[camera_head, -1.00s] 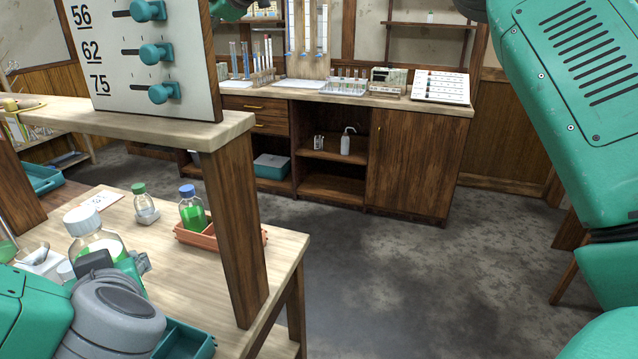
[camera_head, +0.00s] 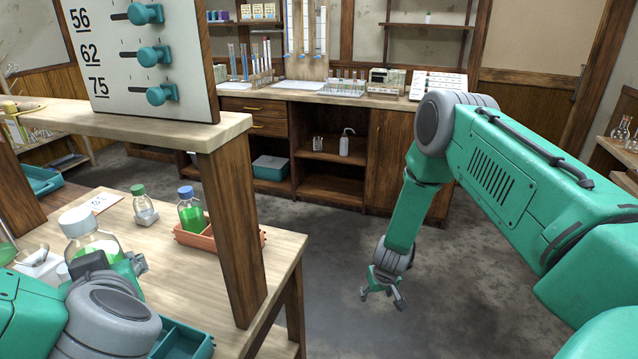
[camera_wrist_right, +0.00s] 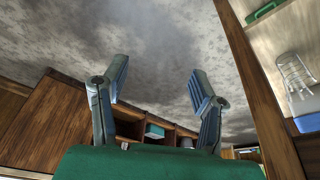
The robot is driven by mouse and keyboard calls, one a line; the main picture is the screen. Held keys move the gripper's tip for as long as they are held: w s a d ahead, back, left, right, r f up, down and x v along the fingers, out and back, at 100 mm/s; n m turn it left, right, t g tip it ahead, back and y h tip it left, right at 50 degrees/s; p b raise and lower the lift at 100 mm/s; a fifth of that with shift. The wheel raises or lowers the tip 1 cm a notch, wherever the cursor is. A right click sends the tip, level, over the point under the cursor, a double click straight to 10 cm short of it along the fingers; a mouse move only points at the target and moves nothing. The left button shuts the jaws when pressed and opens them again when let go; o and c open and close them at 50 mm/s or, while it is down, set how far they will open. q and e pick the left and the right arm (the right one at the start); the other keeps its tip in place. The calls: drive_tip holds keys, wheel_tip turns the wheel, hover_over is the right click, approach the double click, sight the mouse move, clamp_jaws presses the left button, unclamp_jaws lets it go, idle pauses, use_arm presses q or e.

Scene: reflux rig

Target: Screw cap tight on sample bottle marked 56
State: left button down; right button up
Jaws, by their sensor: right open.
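A large glass bottle (camera_head: 92,240) with a white cap (camera_head: 76,221) and green liquid stands at the left of the wooden bench. My left gripper (camera_head: 130,264) is beside it, its grey finger parts at the bottle's right side; the wrist hides its grip. A smaller bottle with a blue cap (camera_head: 191,212) and green liquid stands at the orange tray. A green-capped bottle (camera_head: 145,205) stands left of it. No 56 is readable on any bottle. My right gripper (camera_head: 384,296) hangs over the floor, right of the bench, open and empty, as the right wrist view (camera_wrist_right: 158,70) shows.
A wooden post (camera_head: 236,235) rises between the bottles and my right gripper. A panel (camera_head: 190,45) above carries 56, 62, 75 and teal knobs. The floor (camera_head: 340,260) is clear.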

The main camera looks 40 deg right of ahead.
drive_tip(key=s+a+n+g, duration=0.1)
drive_tip(key=s+a+n, duration=0.3)
drive_tip(key=s+a, duration=1.1)
drive_tip(key=s+a+r+n+g+y, duration=0.1)
drive_tip(key=s+a+r, duration=0.3)
drive_tip(key=s+a, duration=0.5)
drive_tip(key=shift+s+a+r+n+y, duration=0.25)
drive_tip(key=shift+s+n+y, duration=0.2)
drive_tip(key=shift+s, duration=0.35)
drive_tip(key=shift+w+a, duration=0.1)
drive_tip(key=shift+w, duration=0.05)
